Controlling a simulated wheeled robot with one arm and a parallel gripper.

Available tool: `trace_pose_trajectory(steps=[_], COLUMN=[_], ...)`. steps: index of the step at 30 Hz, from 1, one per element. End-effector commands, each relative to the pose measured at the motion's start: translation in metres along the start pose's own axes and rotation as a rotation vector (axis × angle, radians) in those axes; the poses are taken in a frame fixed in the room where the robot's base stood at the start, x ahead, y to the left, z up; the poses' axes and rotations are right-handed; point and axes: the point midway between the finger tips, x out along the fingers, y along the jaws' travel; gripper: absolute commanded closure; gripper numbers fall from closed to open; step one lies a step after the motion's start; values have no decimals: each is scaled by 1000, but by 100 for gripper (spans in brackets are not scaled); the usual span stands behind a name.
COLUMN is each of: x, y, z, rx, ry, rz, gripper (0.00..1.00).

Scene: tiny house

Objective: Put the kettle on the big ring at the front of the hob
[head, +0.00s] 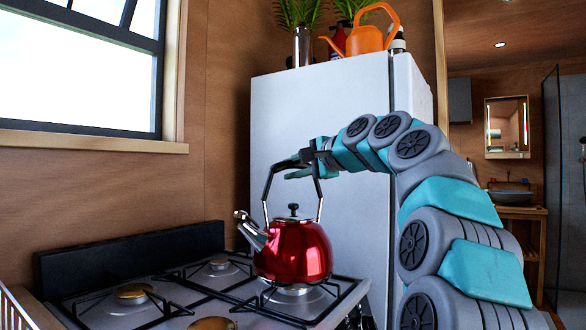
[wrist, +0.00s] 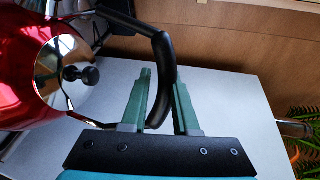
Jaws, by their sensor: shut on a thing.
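The red kettle (head: 292,252) has a black handle, a black lid knob and a spout pointing left. It is upright over the front right ring (head: 297,290) of the hob (head: 339,309). I cannot tell whether its base touches the grate. My gripper (head: 309,157) is shut on the top of the handle. In the wrist view the handle passes between the fingers of my gripper (wrist: 163,80), and the kettle (wrist: 20,55) is at the left. Another front ring (head: 212,323), with a brass cap, is cut by the bottom edge of the head view.
Two rear rings (head: 132,292) (head: 219,265) are bare, beside the black backsplash (head: 130,258). A white fridge (head: 322,120) stands behind the kettle, with an orange watering can (head: 367,38) and plants on top. A wire rack (head: 12,312) is at the lower left.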

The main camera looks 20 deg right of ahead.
Motion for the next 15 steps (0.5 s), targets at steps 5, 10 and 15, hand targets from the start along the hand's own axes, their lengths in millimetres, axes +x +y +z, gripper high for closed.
trace_pose_trajectory(steps=[5, 10, 15], x=[-1, -1, 0], y=[-2, -1, 0], z=[0, 0, 0], rx=[-1, -1, 0], ry=[1, 0, 0], rz=[-5, -2, -1], gripper=[58, 39, 37])
